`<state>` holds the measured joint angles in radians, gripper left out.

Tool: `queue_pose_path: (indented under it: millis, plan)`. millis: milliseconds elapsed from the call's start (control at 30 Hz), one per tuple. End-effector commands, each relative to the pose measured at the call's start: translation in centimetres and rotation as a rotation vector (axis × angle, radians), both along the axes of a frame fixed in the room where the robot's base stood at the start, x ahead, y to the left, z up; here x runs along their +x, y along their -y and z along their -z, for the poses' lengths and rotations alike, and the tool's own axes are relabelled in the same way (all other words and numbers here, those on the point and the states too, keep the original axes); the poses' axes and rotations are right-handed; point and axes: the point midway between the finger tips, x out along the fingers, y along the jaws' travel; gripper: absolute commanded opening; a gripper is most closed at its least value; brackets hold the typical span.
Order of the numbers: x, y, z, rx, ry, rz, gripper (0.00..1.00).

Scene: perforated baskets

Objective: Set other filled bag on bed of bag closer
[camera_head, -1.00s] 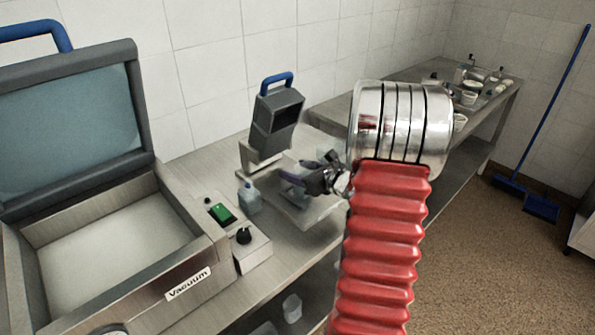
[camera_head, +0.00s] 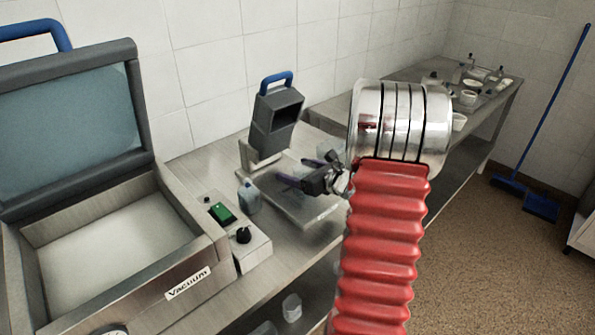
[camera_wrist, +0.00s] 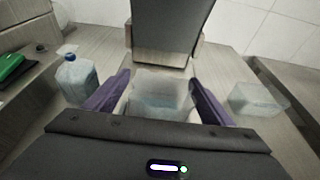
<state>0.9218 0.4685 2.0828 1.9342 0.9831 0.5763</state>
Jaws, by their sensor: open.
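The bag closer (camera_head: 275,122) has a dark head with a blue handle above a flat metal bed (camera_head: 292,208). In the wrist view its dark head (camera_wrist: 170,28) is straight ahead. A translucent filled bag (camera_wrist: 163,92) with bluish contents stands on the bed, between my gripper's purple fingers. My gripper (camera_wrist: 160,82) is open around it; gaps to the fingers are hard to judge. In the head view my gripper (camera_head: 308,170) is over the bed, beside my arm. Another translucent container or bag with bluish contents (camera_wrist: 258,98) stands to the right.
A blue-capped bottle (camera_wrist: 76,78) stands left of the bed, also in the head view (camera_head: 249,197). The vacuum machine (camera_head: 187,284) with its raised lid (camera_head: 70,125) is at left. A far counter (camera_head: 405,78) holds several small vessels. A tiled wall (camera_head: 220,70) stands behind.

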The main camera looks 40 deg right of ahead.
Motion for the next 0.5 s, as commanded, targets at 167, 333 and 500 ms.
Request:
queue_pose_path:
  millis: [167,333,500]
  plan:
    - [-1.5,0.1,-0.5,-0.002,0.0,0.002,0.76]
    - [-4.0,0.3,-1.3,-0.002,0.001,0.004,0.76]
    - [-6.9,0.3,-2.2,-0.001,0.001,0.004,0.76]
